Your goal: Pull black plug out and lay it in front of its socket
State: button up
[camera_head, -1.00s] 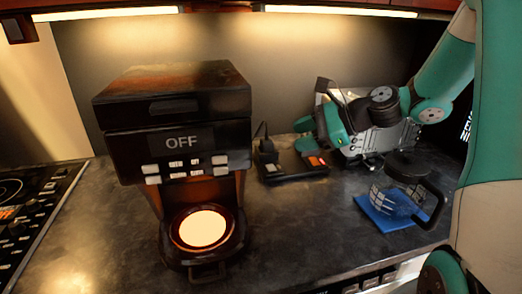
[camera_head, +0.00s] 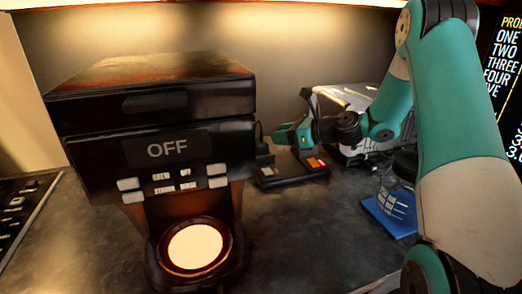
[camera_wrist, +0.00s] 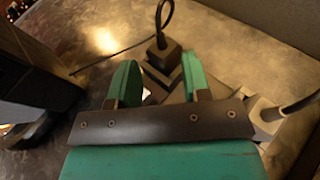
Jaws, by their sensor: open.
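The black plug (camera_wrist: 161,48) stands upright in the wrist view, with its cord looping up from the top. It sits at the far end of a black power strip (camera_head: 285,176), which shows on the counter right of the coffee maker in the head view. In the head view the plug (camera_head: 264,150) is partly hidden behind the coffee maker's edge. My gripper (camera_wrist: 162,72) is open, its two green fingers spread on either side of the strip, with the plug just beyond the fingertips. In the head view my gripper (camera_head: 290,132) hovers beside the plug.
The coffee maker (camera_head: 165,110) stands close on the left. A lit orange switch (camera_head: 314,162) is on the strip. A pale plug (camera_wrist: 266,112) with a cable is at the right in the wrist view. A toaster (camera_head: 345,97) and a glass jug on a blue mat (camera_head: 376,212) stand to the right.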

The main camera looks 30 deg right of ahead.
aim_at(261, 134)
jog(key=x, duration=0.3)
jog(key=p+x, duration=0.1)
jog(key=x, duration=0.3)
jog(key=shift+r+p, duration=0.25)
jog(key=shift+p, duration=0.05)
grip_shut()
